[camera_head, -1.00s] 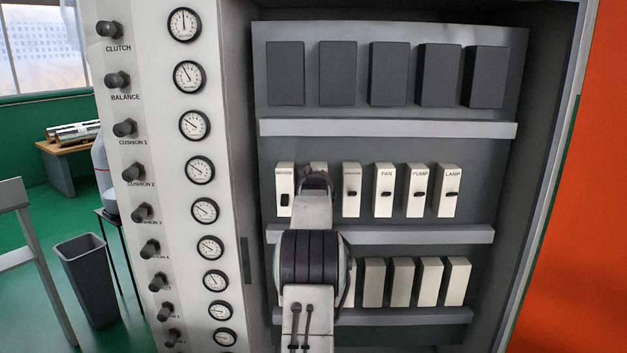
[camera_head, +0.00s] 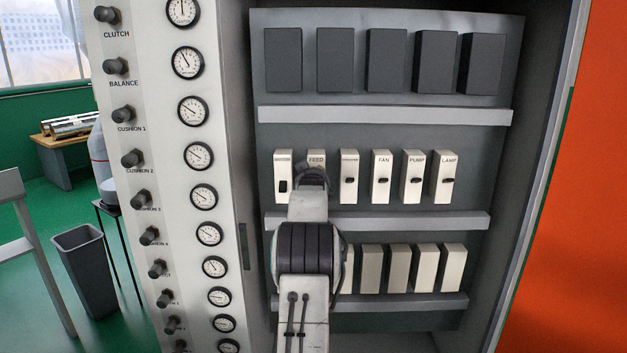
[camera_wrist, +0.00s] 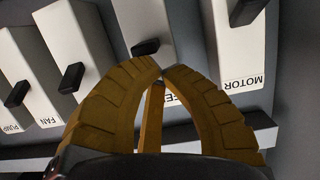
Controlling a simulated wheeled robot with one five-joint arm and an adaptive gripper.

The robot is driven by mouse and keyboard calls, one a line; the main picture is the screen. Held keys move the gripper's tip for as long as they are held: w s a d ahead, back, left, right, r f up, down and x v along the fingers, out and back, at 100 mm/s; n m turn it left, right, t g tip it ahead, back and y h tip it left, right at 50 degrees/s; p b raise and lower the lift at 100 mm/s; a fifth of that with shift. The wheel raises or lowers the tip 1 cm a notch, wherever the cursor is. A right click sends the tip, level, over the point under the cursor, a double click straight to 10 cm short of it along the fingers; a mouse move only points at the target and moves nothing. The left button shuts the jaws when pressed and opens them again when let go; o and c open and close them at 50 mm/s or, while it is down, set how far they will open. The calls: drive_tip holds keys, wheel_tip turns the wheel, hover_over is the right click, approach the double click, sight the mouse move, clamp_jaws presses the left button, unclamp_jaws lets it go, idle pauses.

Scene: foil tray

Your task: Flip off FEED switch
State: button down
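The FEED switch (camera_head: 316,162) is a white block with a dark toggle, second from the left in the middle row of the cabinet. In the head view my gripper (camera_head: 313,178) is in front of it, below its label, and hides its toggle. In the wrist view, which is upside down, the FEED switch (camera_wrist: 140,15) shows its toggle just beyond the fingertips. The yellow fingers of my gripper (camera_wrist: 163,75) meet at their tips over this switch's face, with nothing seen between them. Whether they touch the toggle cannot be told. The fingers partly cover the FEED label.
The MOTOR switch (camera_wrist: 240,50) stands on one side and an unreadable switch (camera_head: 349,178) on the other. FAN (camera_head: 381,178), PUMP (camera_head: 412,178) and LAMP (camera_head: 444,178) follow. A grey ledge (camera_head: 400,221) runs below the row. Gauges and knobs line the panel (camera_head: 225,110) on the left.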

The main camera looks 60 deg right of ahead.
drive_tip(key=f+t+h+b, duration=0.1)
drive_tip(key=h+b, duration=0.1)
drive_tip(key=b, duration=0.6)
drive_tip(key=f+t+h+b, duration=0.1)
drive_tip(key=h+b, duration=0.1)
drive_tip(key=b, duration=0.7)
drive_tip(key=shift+s+a+f, duration=0.15)
drive_tip(key=shift+a+f, duration=0.2)
drive_tip(key=shift+b, duration=0.4)
drive_tip(key=shift+f+b, duration=0.1)
drive_tip(key=shift+b, duration=0.4)
drive_tip(key=shift+a, duration=0.1)
drive_tip(key=s+a+r+b, duration=0.1)
drive_tip(key=s+a, duration=0.4)
drive_tip(key=a, duration=0.5)
drive_tip(key=shift+s+r+b, duration=0.2)
drive_tip(key=shift+s+b, duration=0.2)
drive_tip(key=shift+b, duration=0.45)
